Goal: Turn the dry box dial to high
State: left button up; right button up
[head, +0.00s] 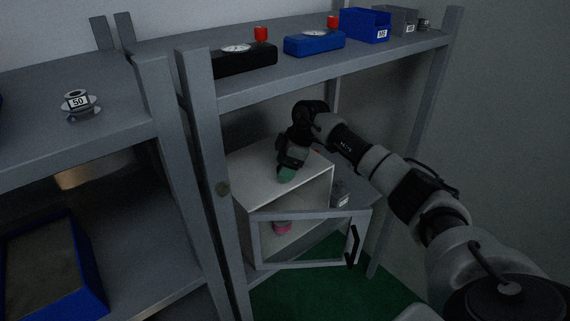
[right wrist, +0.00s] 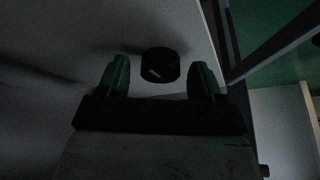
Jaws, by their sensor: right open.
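The dry box (head: 262,166) is a pale box on the lower shelf, and its framed door (head: 310,214) stands open toward the front. In the right wrist view, the dial (right wrist: 160,65) is a short black knob with a white mark on a pale surface. In the head view I cannot make the dial out behind my gripper. My right gripper (head: 287,172) is over the top of the dry box, pointing down. In the right wrist view its green fingers (right wrist: 159,77) are open, one on each side of the dial, with gaps visible. My left gripper is not in view.
A pink-topped item (head: 282,227) is inside the dry box. A small grey labelled item (head: 340,194) stands right of it. The upper shelf (head: 290,68) above holds a black device (head: 240,61), a blue device (head: 314,43) and bins. Shelf posts (head: 205,150) stand at left.

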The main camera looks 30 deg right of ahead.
jog(key=c, duration=0.9)
jog(key=shift+n, duration=0.3)
